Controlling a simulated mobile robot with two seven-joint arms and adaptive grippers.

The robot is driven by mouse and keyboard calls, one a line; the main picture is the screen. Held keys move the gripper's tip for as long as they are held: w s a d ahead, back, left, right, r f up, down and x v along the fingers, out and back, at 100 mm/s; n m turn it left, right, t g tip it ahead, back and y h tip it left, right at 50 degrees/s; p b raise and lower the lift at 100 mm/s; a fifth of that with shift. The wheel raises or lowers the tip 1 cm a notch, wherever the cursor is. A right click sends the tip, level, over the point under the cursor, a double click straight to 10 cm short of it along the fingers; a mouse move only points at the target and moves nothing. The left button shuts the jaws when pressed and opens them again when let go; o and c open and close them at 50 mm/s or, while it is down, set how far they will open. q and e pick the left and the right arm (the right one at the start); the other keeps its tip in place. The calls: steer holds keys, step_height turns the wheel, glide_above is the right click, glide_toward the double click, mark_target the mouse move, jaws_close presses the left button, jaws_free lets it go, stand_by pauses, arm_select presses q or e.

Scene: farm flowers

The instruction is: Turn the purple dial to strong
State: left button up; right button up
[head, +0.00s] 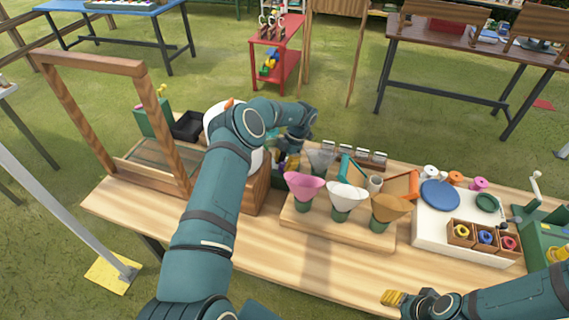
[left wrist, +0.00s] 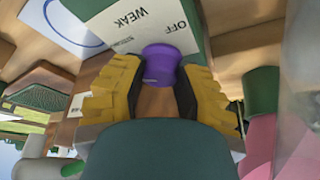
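The purple dial (left wrist: 160,62) sits on a box face with a white label (left wrist: 150,25). The label reads WEAK and OFF, upside down in the left wrist view; other words are covered or too small. My left gripper (left wrist: 160,75) has its yellow fingers on both sides of the dial, with no clear gap. In the head view my left gripper (head: 291,162) is partly hidden behind my arm and the funnels, and the dial cannot be made out. My right gripper (head: 393,298) is low at the table's front edge, away from the dial; its opening is unclear.
A wooden stand with pink (head: 304,186), white (head: 346,197) and tan (head: 390,206) cones is right of my left gripper. A wooden frame (head: 90,68) stands left. A white board (head: 440,230) with spools is at right. Bare tabletop (head: 270,245) lies in front.

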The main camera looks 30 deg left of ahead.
arm_select(q)
steer(key=o, duration=0.4)
steer(key=shift+f, duration=0.1)
steer(key=shift+o, duration=0.2)
steer(key=v, duration=1.2)
